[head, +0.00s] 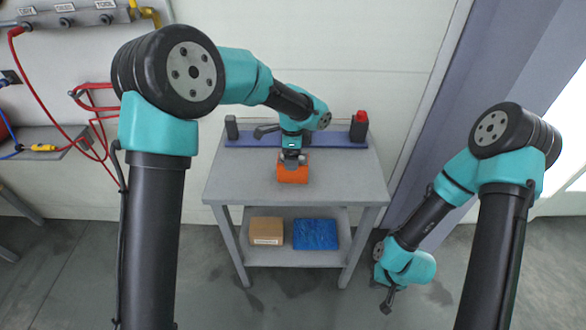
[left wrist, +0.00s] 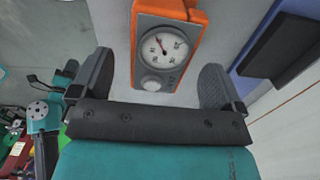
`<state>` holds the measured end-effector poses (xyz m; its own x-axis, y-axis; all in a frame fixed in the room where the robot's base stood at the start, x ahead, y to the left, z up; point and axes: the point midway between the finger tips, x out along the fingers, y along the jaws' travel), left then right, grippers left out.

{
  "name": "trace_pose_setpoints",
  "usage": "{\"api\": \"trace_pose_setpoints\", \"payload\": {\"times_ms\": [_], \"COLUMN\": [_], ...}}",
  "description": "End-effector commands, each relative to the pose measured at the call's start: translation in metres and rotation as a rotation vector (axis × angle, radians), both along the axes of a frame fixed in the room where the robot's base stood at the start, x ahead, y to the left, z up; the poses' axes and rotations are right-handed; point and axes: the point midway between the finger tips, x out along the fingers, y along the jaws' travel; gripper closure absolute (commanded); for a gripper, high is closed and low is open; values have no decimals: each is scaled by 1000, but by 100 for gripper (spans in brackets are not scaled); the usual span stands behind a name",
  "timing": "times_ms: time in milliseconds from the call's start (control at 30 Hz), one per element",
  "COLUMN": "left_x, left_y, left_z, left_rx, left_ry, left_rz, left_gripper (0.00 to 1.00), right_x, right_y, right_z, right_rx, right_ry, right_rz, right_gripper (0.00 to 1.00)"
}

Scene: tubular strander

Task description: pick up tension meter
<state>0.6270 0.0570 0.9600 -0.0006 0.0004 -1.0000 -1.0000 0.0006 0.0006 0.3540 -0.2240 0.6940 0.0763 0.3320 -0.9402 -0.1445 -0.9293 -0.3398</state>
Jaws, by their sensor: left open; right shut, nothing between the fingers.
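The tension meter is an orange box (head: 293,170) on the grey table in the head view. In the left wrist view the tension meter (left wrist: 167,47) shows a round white dial with a red needle and a grey knob below it. My left gripper (head: 292,158) is over the meter in the head view and partly covers it. In the left wrist view the left gripper's two fingers (left wrist: 157,85) are open, with the lower part of the meter between them, apart from both. My right gripper (head: 388,302) hangs low to the right of the table, shut and empty.
The grey table (head: 230,187) has a blue rail (head: 240,139) along its back. A dark cylinder (head: 231,127) and a red-topped dark item (head: 359,126) stand at its ends. The lower shelf holds a cardboard box (head: 266,231) and a blue item (head: 316,234). The tabletop's front is clear.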

Motion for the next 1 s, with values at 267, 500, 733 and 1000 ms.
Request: {"api": "trace_pose_setpoints", "payload": {"times_ms": [267,500,733,1000], "left_x": [0,0,0,0], "left_y": [0,0,0,0], "left_z": [-25,-25,-24,-24], "left_rx": [0,0,-1,0], "left_ry": [0,-1,-1,-1], "left_rz": [1,0,0,0], "left_gripper": [6,6,10,36], "right_x": [0,0,0,0], "right_y": [0,0,0,0], "right_z": [0,0,0,0], "right_rx": [0,0,0,0], "right_ry": [0,0,0,0], "right_rz": [0,0,0,0], "right_gripper": [100,100,100,100]}}
